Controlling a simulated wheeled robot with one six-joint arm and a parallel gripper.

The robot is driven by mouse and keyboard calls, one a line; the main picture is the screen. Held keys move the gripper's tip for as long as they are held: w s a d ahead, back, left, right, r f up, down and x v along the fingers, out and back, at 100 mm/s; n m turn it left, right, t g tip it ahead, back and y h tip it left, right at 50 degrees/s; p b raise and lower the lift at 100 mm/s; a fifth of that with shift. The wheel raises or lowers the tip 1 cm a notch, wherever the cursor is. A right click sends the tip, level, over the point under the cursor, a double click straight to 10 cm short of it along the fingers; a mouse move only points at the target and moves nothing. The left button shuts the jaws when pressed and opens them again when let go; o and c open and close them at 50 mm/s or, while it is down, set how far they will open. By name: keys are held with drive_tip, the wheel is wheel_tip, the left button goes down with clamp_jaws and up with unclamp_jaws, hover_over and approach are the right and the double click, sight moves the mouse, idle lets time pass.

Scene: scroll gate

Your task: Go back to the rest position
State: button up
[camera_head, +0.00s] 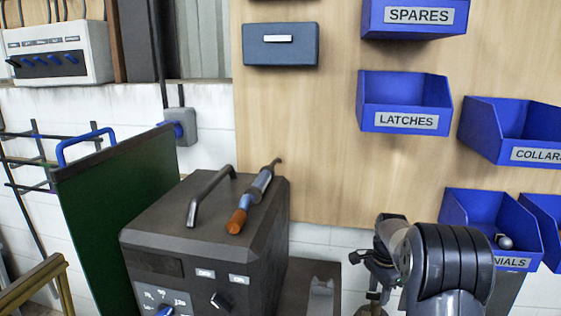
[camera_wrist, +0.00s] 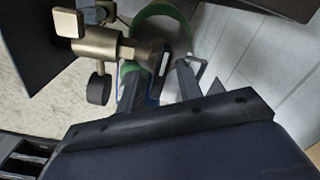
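My gripper (camera_wrist: 160,88) shows in the wrist view with its two dark fingers apart. Nothing is clearly clamped between them. A brass fitting with a dark round knob (camera_wrist: 100,90) is beside and beyond the left finger. A dark piece with a pale edge (camera_wrist: 161,66) shows in the gap; its distance from the fingers is unclear. In the head view, my arm is folded at the lower right, in front of the wooden board, with the wrist end (camera_head: 372,250) left of the big joint. The fingertips are hard to make out there.
A dark machine box (camera_head: 205,225) with a handle and an orange-tipped tool on top stands left of my arm. A green panel (camera_head: 110,215) is farther left. Blue bins labelled LATCHES (camera_head: 405,103), SPARES (camera_head: 415,16) and COLLARS (camera_head: 515,130) hang on the board. A bin (camera_head: 490,225) sits close behind my arm.

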drive_tip(key=shift+n, duration=2.2)
drive_tip(key=shift+r, duration=0.1)
